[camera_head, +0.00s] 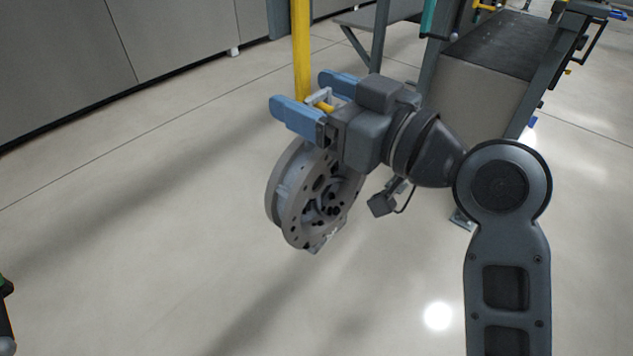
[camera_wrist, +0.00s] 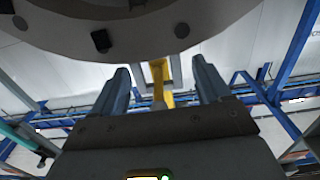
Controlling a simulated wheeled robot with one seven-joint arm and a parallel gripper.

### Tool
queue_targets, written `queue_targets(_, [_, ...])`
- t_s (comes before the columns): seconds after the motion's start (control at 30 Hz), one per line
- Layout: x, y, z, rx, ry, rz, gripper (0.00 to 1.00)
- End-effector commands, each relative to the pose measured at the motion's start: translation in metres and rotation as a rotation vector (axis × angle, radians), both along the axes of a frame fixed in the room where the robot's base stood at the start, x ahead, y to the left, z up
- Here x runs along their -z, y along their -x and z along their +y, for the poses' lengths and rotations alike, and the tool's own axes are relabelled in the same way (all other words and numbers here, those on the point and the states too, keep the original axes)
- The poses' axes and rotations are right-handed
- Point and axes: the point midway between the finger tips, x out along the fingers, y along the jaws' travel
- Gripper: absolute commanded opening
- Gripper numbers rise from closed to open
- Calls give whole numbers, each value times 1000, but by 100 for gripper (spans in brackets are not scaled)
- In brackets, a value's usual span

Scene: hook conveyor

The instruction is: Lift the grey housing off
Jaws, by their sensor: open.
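The grey housing (camera_head: 290,196) is a round, flanged part with bolt holes. It hangs below a yellow hook (camera_head: 302,50) in the head view. In the wrist view the housing's rim (camera_wrist: 140,35) fills the top. A pale loop-shaped bracket (camera_head: 318,97) sits at the hook's lower end, between my fingers. My gripper (camera_head: 300,90) is open, with one blue finger on each side of the bracket and hook. In the wrist view, the fingers stand apart from the yellow hook (camera_wrist: 159,80). My wrist hides part of the bracket and the housing's top.
A dark conveyor belt (camera_head: 500,45) on a grey frame stands at the back right. Grey cabinets (camera_head: 180,35) line the back left. The floor below the housing and to the left is clear. A green and black object (camera_head: 5,300) shows at the left edge.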

Motion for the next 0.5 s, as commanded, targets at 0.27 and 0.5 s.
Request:
queue_targets(0.27, [0, 0, 0, 0, 0, 0, 68])
queue_targets(0.5, [0, 0, 0, 1, -1, 1, 45])
